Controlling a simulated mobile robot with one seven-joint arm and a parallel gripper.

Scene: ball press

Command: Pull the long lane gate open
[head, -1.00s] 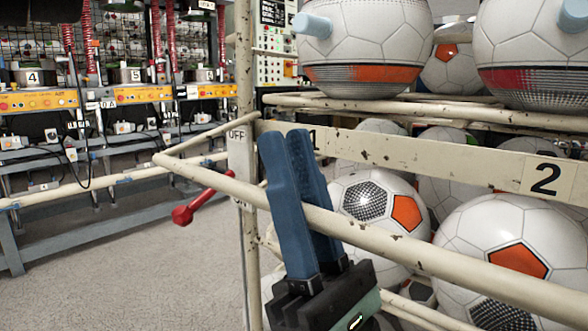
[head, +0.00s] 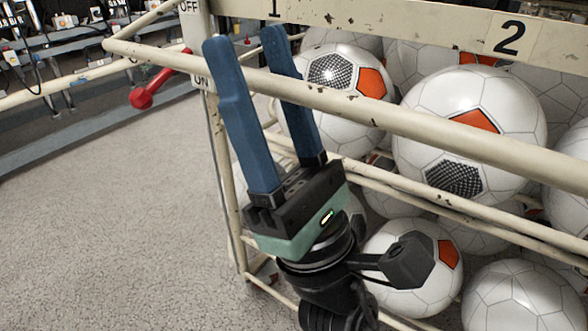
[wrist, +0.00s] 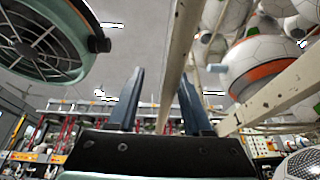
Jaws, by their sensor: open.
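The long cream rail (head: 400,124) runs across the front of the ball rack, from a corner at the upper left to the right edge. It appears to be the lane gate. My gripper (head: 242,35) is open, its two blue fingers pointing up at the rail's left part. The left finger is on the near side of the rail; the right finger is partly hidden behind it. In the wrist view the rail (wrist: 178,70) passes between the open fingers (wrist: 160,88), and I see no clear contact.
White footballs (head: 470,130) fill the rack behind the rail. A red-handled lever (head: 155,88) sticks out left, near an OFF/ON plate (head: 195,20). Lower rails (head: 400,196) run below. The floor (head: 110,220) at left is clear.

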